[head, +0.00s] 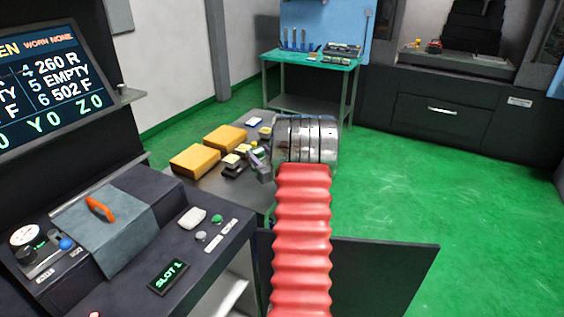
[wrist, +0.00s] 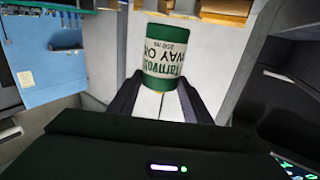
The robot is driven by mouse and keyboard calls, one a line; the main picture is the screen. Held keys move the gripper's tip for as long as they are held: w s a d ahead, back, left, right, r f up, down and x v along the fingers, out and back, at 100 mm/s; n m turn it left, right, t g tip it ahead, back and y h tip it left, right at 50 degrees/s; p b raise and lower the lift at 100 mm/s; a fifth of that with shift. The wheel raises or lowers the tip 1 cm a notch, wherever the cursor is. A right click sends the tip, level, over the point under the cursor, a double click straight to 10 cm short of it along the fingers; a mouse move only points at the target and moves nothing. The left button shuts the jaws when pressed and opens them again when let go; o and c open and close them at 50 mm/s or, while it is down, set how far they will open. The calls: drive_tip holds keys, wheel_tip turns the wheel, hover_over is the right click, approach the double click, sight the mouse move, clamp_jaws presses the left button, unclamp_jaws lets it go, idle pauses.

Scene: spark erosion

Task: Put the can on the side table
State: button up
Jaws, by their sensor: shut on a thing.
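In the wrist view, my gripper (wrist: 158,100) is shut on a can (wrist: 166,55) with green bands and a white label with dark lettering. One dark finger lies on each side of its near end. Two tables show there, and I cannot tell which is the side table: a grey table (head: 222,183) beyond the control console, and a green-topped table (head: 290,58) against the back wall.
The grey table carries yellow boxes (head: 195,160) and several small dark and yellow items. The green-topped table carries blue-handled tools and a tray at its back. A console (head: 150,245) stands at left, a dark machine (head: 450,110) at back right. Green floor (head: 430,180) is clear at right.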

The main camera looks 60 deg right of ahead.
drive_tip(key=shift+f, duration=2.9)
drive_tip(key=shift+f, duration=1.9)
drive_tip(key=shift+f, duration=0.1)
drive_tip(key=o, duration=1.2)
drive_tip(key=shift+o, duration=0.2)
drive_tip(key=v, duration=1.2)
